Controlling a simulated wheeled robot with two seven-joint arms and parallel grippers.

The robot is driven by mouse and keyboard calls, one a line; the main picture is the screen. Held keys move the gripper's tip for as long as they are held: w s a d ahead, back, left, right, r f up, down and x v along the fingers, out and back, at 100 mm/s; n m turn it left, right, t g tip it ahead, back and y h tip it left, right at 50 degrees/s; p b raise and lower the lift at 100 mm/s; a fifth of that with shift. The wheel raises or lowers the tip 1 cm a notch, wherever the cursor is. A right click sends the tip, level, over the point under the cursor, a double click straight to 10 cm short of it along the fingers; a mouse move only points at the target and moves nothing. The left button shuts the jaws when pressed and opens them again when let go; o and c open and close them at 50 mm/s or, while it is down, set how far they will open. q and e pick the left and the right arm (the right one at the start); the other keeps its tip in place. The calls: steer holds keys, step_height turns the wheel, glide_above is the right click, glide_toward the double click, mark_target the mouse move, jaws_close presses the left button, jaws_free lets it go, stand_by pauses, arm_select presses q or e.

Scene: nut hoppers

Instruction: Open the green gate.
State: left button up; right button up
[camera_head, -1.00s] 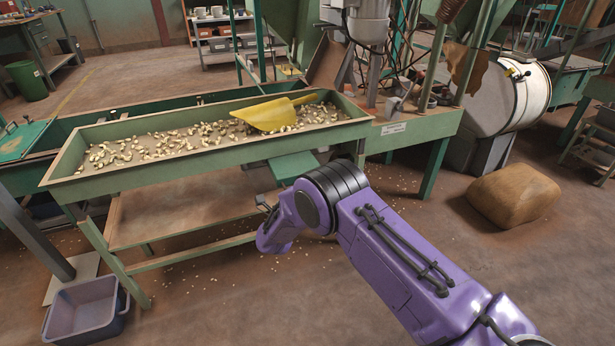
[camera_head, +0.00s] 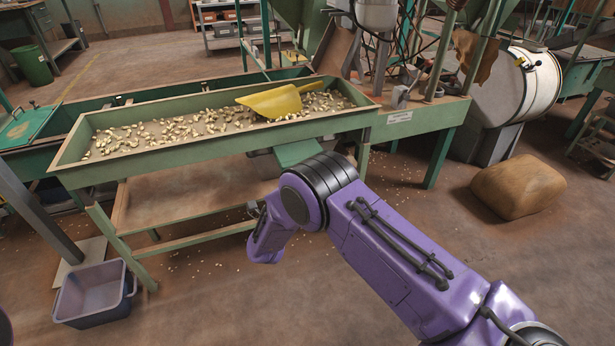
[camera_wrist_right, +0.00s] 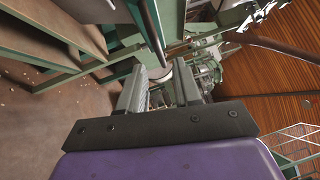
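A green flat panel (camera_head: 298,152) sticks out under the front of the nut trough, near its right end. I cannot tell whether it is the green gate. My right arm comes in from the right in the head view, and its wrist bends down in front of the trough. The right gripper is mostly hidden there behind my own wrist. In the right wrist view the right gripper (camera_wrist_right: 160,88) has its two grey fingers apart, with nothing clearly held between them. My left gripper is not in view.
The green trough (camera_head: 85,176) holds scattered nuts and a yellow scoop (camera_head: 272,102). A wooden shelf (camera_head: 180,200) lies below it. A blue-grey bin (camera_head: 95,292) stands on the floor at lower left. A brown sack (camera_head: 518,187) lies at right. A green lid (camera_head: 28,127) is at far left.

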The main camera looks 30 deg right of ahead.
steer(key=v, duration=0.4)
stand_by(0.3)
steer(key=s+d+f+n+g+y, duration=0.25)
steer(key=s+f+n+y, duration=0.85)
steer(key=s+f+n, duration=1)
steer(key=s+d+n+g+y, duration=0.1)
steer(key=s+n+g, duration=0.35)
steer(key=s, duration=1.15)
step_height(320, 180, up, 19)
steer(key=m+g+p, duration=0.1)
steer(key=m+p, duration=0.1)
steer(key=p, duration=1.6)
steer(key=shift+d+f, duration=0.15)
steer(key=shift+d, duration=0.05)
